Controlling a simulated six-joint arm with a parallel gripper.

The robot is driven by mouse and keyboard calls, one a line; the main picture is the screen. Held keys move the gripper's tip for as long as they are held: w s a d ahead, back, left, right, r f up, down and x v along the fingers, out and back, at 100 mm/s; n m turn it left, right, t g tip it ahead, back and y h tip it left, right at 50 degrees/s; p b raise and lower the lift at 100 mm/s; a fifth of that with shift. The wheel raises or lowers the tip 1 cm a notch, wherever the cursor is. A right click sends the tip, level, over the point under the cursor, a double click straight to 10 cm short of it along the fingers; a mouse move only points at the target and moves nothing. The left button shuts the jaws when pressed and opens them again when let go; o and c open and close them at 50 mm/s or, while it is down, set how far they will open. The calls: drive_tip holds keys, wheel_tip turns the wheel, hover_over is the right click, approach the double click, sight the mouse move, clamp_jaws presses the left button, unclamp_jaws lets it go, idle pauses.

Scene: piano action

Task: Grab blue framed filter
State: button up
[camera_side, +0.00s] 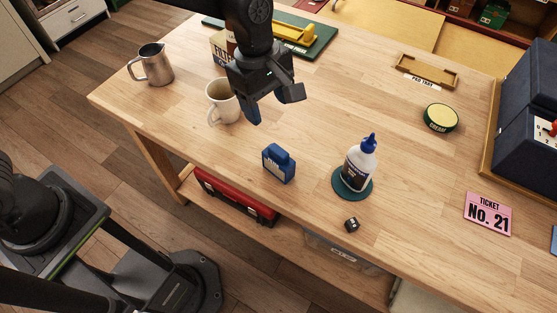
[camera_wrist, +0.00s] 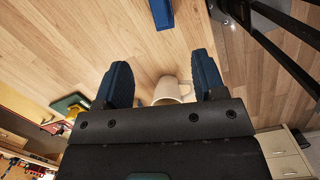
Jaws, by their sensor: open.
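My gripper (camera_side: 272,107) is open and empty above the table, in front of the mug. Its two dark blue fingers stand wide apart in the wrist view (camera_wrist: 162,70). A small blue object (camera_side: 279,165) with a pale mark on its face stands near the table's front edge, below and to the right of my gripper. I cannot tell if it is a framed filter. A blue object also shows at the top edge of the wrist view (camera_wrist: 161,12), apart from the fingers. A blue corner (camera_side: 554,241) shows at the right edge of the side view, mostly cut off.
A metal pitcher (camera_side: 152,65) is at the left. A glue bottle (camera_side: 358,165) on a green coaster, a small black cube (camera_side: 351,225) and a pink ticket (camera_side: 487,214) lie rightward. The table's middle is clear.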

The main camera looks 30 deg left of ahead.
sight(278, 150)
drive_tip(key=shift+n, duration=0.5)
drive_tip(key=f, duration=0.3)
drive_tip(key=d+f, duration=0.1)
drive_tip(key=f, duration=0.2)
drive_tip(key=d+f, duration=0.1)
drive_tip(key=f, duration=0.2)
drive_tip(key=shift+d, duration=0.2)
drive_tip(key=shift+s+d+f, duration=0.1)
drive_tip(key=shift+f, duration=1.5)
drive_tip(key=shift+s+d+f, duration=0.1)
drive_tip(key=shift+f, duration=1.5)
drive_tip(key=c, duration=1)
